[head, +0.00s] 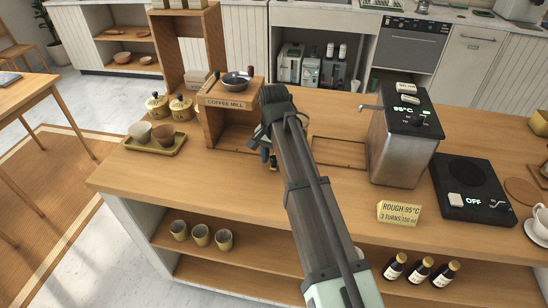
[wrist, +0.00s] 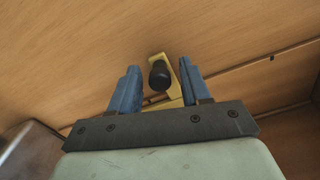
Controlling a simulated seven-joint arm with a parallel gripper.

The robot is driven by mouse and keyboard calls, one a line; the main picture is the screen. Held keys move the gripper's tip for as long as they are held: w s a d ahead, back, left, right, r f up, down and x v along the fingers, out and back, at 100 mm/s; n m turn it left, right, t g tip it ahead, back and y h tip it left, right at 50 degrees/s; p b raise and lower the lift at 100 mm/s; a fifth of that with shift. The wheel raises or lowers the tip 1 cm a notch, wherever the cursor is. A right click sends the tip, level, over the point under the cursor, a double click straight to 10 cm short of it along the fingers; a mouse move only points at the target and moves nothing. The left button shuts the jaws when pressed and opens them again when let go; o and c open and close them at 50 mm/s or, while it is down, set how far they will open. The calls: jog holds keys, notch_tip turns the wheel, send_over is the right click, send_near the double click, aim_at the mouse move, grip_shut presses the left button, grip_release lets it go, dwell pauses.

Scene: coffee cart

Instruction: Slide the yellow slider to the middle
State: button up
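The yellow slider (wrist: 159,76) shows in the wrist view as a yellow piece with a black knob on a wooden surface. My gripper (wrist: 158,78) has its two blue fingers apart, one on each side of the knob. A gap shows between the left finger and the knob; the right finger is close to the yellow piece, and I cannot tell if they touch. In the head view my gripper (head: 266,148) is low beside the right side of the coffee mill (head: 228,101). My arm hides most of the slider and its track there.
A tray with cups (head: 170,147) and yellow-lidded jars (head: 157,106) stand left of the mill. A metal kettle unit (head: 392,150), a yellow sign (head: 398,213) and a black scale (head: 470,180) are to the right. Counter between mill and kettle is mostly clear.

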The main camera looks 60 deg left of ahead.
notch_tip(320, 180, up, 14)
dwell(0.9)
jog(key=shift+f, duration=0.1)
dwell(0.3)
